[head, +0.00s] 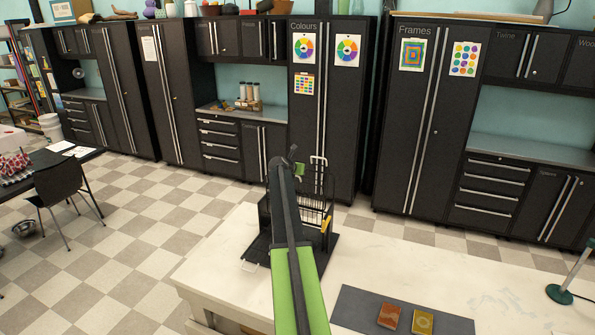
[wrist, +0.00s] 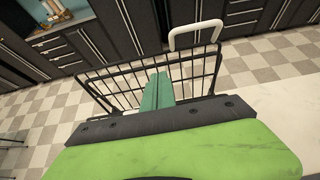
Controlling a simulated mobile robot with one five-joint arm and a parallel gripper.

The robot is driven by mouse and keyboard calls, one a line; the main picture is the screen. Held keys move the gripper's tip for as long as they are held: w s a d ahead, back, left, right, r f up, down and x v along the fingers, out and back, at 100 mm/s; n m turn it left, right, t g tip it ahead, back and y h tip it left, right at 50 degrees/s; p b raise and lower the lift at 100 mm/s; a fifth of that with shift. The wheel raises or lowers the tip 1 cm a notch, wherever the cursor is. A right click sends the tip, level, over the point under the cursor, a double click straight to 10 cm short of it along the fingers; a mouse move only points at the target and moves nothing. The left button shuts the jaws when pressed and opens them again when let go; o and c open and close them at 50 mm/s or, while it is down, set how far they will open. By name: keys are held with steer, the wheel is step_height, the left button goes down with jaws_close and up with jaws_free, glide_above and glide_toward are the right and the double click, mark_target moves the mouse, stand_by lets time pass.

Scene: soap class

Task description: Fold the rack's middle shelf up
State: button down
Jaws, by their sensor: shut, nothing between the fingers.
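The black wire rack (head: 328,212) stands on the white table, partly hidden behind my arm. In the wrist view a wire shelf panel (wrist: 198,75) with a white handle (wrist: 195,35) at its far edge spans the view; I cannot tell whether it is the middle shelf. A white handle (head: 318,160) also shows at the rack's top in the head view. A lower black panel (head: 262,248) reaches out left with a pale handle at its edge. My gripper (wrist: 158,82) is shut and empty, its green fingers in front of the wire panel; contact is unclear.
A grey mat (head: 360,308) with an orange bar (head: 389,315) and a yellow bar (head: 423,321) lies right of my arm. A green lamp base (head: 559,294) stands at the table's right. The white table top (head: 430,262) between is mostly clear. Dark cabinets line the back.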

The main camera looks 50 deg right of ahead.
steer(key=shift+w, duration=0.3)
steer(key=s+a+r+p, duration=0.1)
steer(key=s+a, duration=0.1)
steer(key=a, duration=0.6)
steer(key=s+a+r+p, duration=0.1)
steer(key=s+a, duration=0.1)
steer(key=a, duration=0.6)
steer(key=shift+s, duration=0.35)
steer(key=shift+r, duration=0.1)
